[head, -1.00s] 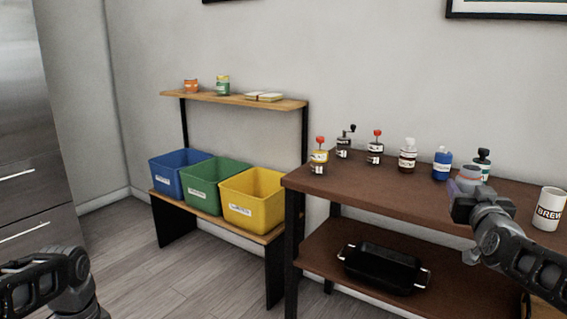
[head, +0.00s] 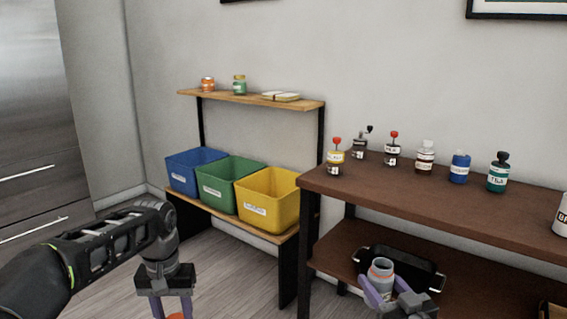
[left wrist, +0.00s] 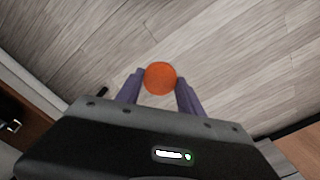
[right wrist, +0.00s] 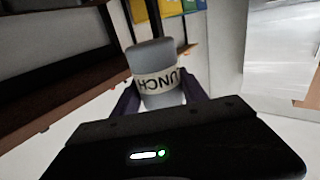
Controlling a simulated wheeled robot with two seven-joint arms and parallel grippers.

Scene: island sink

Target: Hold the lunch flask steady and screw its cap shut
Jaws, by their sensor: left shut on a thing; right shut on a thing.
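The lunch flask (head: 381,276) is a grey jar with its open mouth facing up and no cap on it. My right gripper (head: 384,300) is shut around its body, in front of the brown table. In the right wrist view the flask (right wrist: 155,60) shows a pale band reading LUNCH between the fingers (right wrist: 160,100). My left gripper (head: 172,309) is shut on a round orange cap (left wrist: 160,78), seen between its purple fingers in the left wrist view. The cap is mostly cut off at the bottom edge of the head view. Cap and flask are well apart.
The brown table (head: 430,200) carries several bottles and grinders and a mug (head: 561,215). A black roasting pan (head: 405,265) sits on its lower shelf behind the flask. Blue, green and yellow bins (head: 268,200) stand on a bench. Open floor lies between my grippers.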

